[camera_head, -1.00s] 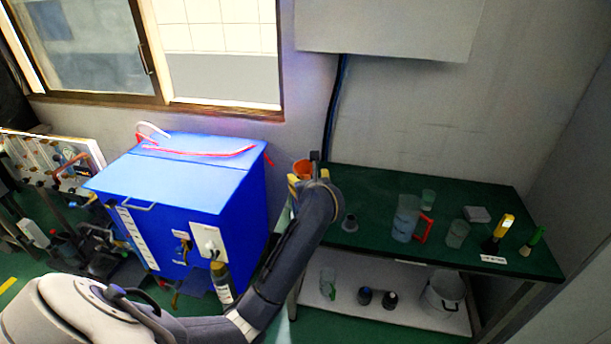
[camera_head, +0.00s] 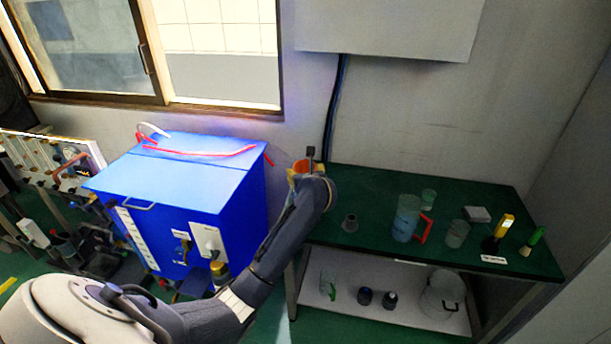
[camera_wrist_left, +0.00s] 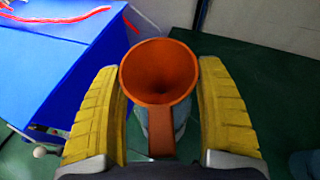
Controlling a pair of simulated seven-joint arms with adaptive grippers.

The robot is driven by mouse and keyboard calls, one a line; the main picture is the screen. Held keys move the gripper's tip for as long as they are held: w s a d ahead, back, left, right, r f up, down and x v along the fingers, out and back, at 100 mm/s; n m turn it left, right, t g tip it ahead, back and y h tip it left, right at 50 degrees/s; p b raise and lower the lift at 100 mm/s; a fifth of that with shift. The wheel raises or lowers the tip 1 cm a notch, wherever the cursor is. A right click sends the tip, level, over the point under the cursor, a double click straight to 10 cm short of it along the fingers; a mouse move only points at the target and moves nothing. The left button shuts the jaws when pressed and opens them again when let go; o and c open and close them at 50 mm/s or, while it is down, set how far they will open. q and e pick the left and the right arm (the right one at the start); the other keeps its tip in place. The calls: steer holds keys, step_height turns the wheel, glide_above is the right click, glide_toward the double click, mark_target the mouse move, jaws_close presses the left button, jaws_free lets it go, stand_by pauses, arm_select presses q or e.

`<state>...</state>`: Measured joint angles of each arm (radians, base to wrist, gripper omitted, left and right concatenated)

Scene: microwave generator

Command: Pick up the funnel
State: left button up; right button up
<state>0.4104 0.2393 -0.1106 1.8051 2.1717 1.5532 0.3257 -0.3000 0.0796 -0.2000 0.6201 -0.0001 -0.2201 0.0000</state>
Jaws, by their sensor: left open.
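The orange funnel (camera_wrist_left: 159,72) sits between the two yellow fingers of my left gripper (camera_wrist_left: 165,110) in the left wrist view. Its wide mouth faces up, and its flat handle points toward the wrist. A clear vessel shows partly beneath the funnel. In the head view the funnel (camera_head: 302,167) shows only in part at the left end of the green table. My left gripper (camera_head: 305,172) is open around it and mostly hidden by its own wrist. My right gripper is not in view.
The blue box (camera_head: 180,185) stands close to the left of the table. A lower white shelf (camera_head: 400,310) holds several vessels.

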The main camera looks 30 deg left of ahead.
arm_select(q)
steer(key=shift+c, duration=0.4)
jaws_close()
